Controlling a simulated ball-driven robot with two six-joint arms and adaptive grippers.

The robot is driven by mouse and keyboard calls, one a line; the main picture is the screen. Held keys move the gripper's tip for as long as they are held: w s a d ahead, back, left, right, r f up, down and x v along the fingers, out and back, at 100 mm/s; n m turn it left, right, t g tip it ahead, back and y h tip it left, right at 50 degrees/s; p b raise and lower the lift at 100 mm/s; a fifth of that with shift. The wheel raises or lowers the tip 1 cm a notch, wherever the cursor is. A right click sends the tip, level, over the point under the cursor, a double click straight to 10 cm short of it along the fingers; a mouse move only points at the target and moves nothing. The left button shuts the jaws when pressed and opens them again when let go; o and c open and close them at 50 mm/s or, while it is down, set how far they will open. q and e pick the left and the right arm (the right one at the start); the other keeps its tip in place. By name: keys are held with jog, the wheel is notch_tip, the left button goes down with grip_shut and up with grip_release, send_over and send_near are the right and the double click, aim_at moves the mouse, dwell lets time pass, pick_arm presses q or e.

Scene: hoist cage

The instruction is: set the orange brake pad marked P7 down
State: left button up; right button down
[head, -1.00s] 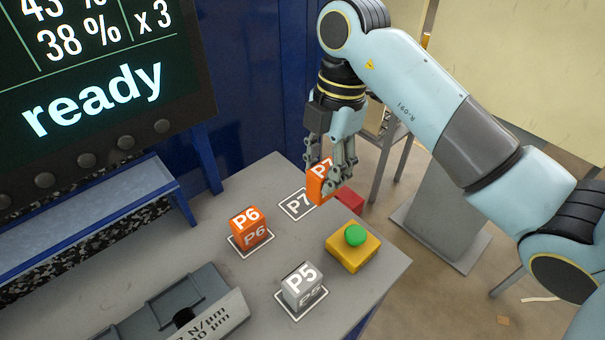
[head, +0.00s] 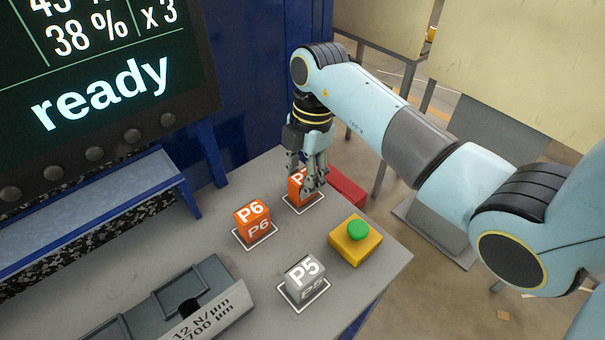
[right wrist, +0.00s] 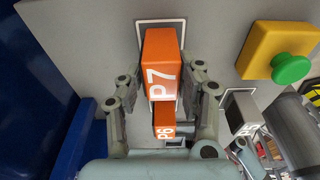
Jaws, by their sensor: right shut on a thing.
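The orange brake pad P7 (head: 295,189) is at its white-outlined square (head: 305,211) near the bench's far corner. Its lower edge looks at or very close to the bench; I cannot tell if it touches. My right gripper (head: 308,186) is shut on it from above and hides part of its label. In the right wrist view, pad P7 (right wrist: 162,52) is upright between the two fingers of the gripper (right wrist: 162,78), one on each side. A piece of white outline (right wrist: 160,21) shows past its far end. My left gripper is not in view.
Orange pad P6 (head: 252,217) and grey pad P5 (head: 304,270) stand on their own outlines. A yellow box with a green button (head: 356,238) is to the right, a red block (head: 347,186) just behind. A grey fixture (head: 190,300) is in front; the screen reads "ready".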

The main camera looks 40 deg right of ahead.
jog(key=c, duration=0.8)
grip_release()
jog(key=shift+c, duration=0.2)
jog(key=shift+r, duration=0.25)
jog(key=r, duration=0.2)
jog(key=d+r, duration=0.1)
jog(key=r, duration=0.5)
jog(key=shift+w+d+r, duration=0.15)
jog(key=shift+d+r, duration=0.05)
jog(key=r+p, duration=0.1)
jog(key=r, duration=0.2)
jog(key=shift+d+r, duration=0.1)
jog(key=shift+d, duration=0.1)
